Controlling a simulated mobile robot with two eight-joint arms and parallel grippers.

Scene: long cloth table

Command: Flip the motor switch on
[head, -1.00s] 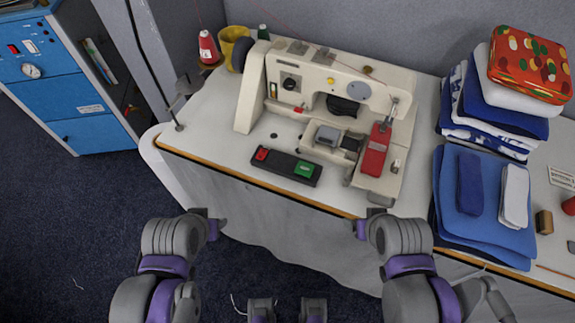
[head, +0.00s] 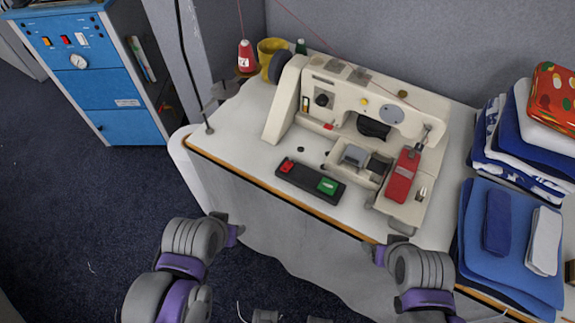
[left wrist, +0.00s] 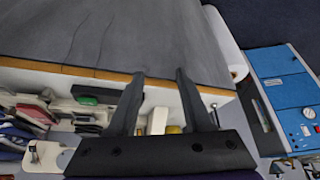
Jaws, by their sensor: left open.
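The motor switch is a black box (head: 311,182) lying on the white table top in front of the sewing machine (head: 365,125). It has a red button (head: 287,166) at its left end and a green button (head: 328,186) at its right end. In the left wrist view the green button (left wrist: 86,100) shows left of my fingers. My left gripper (head: 236,232) is in front of the table edge, apart from the switch; in the left wrist view it is open and empty (left wrist: 160,78). My right gripper (head: 376,250) is near the front edge; its jaws cannot be made out.
A blue cabinet (head: 85,75) with small switches and a gauge stands at the left. Folded blue cloths (head: 515,240) lie at the right. The table's front edge (head: 270,196) separates my grippers from the switch.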

